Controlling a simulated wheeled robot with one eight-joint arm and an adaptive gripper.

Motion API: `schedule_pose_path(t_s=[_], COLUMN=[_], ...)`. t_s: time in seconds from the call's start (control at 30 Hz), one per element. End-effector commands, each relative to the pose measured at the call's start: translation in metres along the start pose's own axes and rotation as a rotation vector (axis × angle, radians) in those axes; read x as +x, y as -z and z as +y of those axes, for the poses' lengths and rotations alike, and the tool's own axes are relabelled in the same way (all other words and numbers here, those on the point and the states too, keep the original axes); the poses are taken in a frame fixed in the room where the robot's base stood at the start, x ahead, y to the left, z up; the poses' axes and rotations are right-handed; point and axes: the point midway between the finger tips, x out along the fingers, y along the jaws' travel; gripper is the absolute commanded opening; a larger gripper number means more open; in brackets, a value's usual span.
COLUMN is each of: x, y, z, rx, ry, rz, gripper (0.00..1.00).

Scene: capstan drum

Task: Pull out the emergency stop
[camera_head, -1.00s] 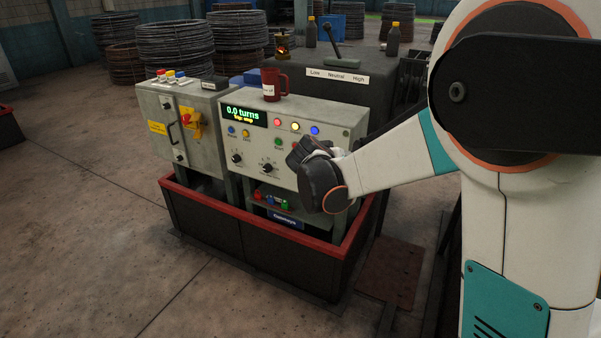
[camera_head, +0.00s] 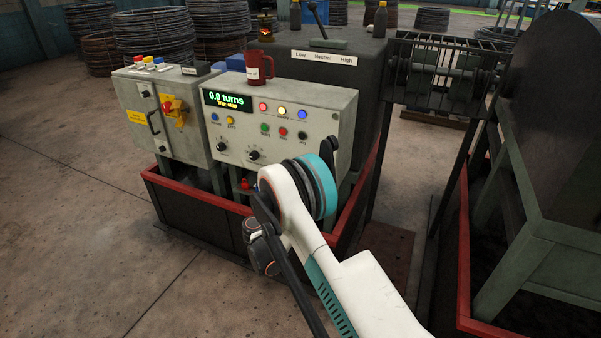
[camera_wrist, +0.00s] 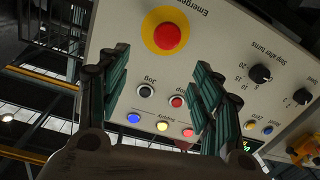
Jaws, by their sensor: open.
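The emergency stop (camera_wrist: 168,38) is a red round button on a yellow disc. It is on the light grey control panel, in the upper middle of the wrist view, where the lettering appears upside down. My gripper (camera_wrist: 158,60) is open, its two green-and-black fingers left and right with nothing between them. The button shows beyond the fingertips, apart from them. In the head view the control panel (camera_head: 330,98) stands in the middle, and my arm hides the emergency stop and most of the gripper.
Small push buttons, lamps and dark knobs (camera_wrist: 261,73) surround the stop on the panel. A red mug (camera_head: 259,68) stands on top. A grey cabinet with a yellow-red switch (camera_head: 174,110) is on the left. A red-rimmed curb (camera_head: 200,200) runs around the base.

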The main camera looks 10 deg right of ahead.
Motion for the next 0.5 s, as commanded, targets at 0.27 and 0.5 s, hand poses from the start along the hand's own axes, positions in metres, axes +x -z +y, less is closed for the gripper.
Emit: schedule_pose_path(t_s=[0.27, 0.5], x=[-0.001, 0.034], y=[-0.021, -0.021], z=[-0.008, -0.008], rx=[0.013, 0.013], ry=[0.003, 0.001], rz=[0.039, 0.037], gripper=[0.59, 0.59])
